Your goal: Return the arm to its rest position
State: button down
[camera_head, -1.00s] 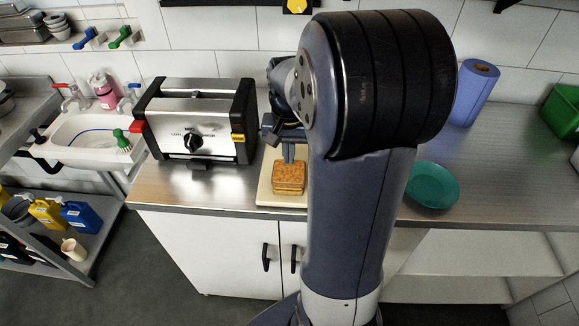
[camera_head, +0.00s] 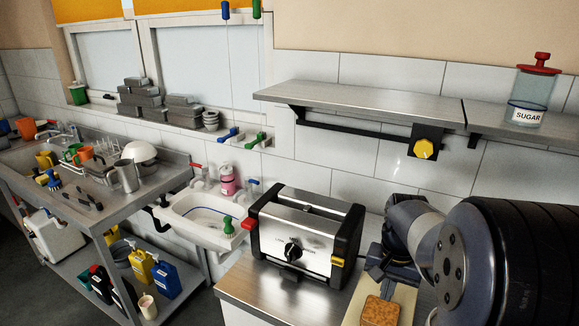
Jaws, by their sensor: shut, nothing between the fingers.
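My arm fills the lower right of the head view. My gripper (camera_head: 393,272) is partly visible beside the toaster, behind the toast. It is shut and empty. Its fingertips are hard to make out against the arm's dark parts. The browned toast (camera_head: 381,311) lies on a pale board (camera_head: 405,300) at the bottom edge of the picture, apart from the gripper. Much of the board is hidden by my arm or cut off by the frame.
A silver and black toaster (camera_head: 305,240) stands on the counter (camera_head: 245,285), close to the left of my gripper. A wall shelf (camera_head: 365,103) with a sugar jar (camera_head: 527,95) is above. A sink (camera_head: 195,222) lies left of the toaster.

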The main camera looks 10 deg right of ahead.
aim_at(381, 311)
jog(key=shift+f+b, duration=2)
jog(key=shift+f, duration=0.55)
jog(key=shift+r, duration=0.1)
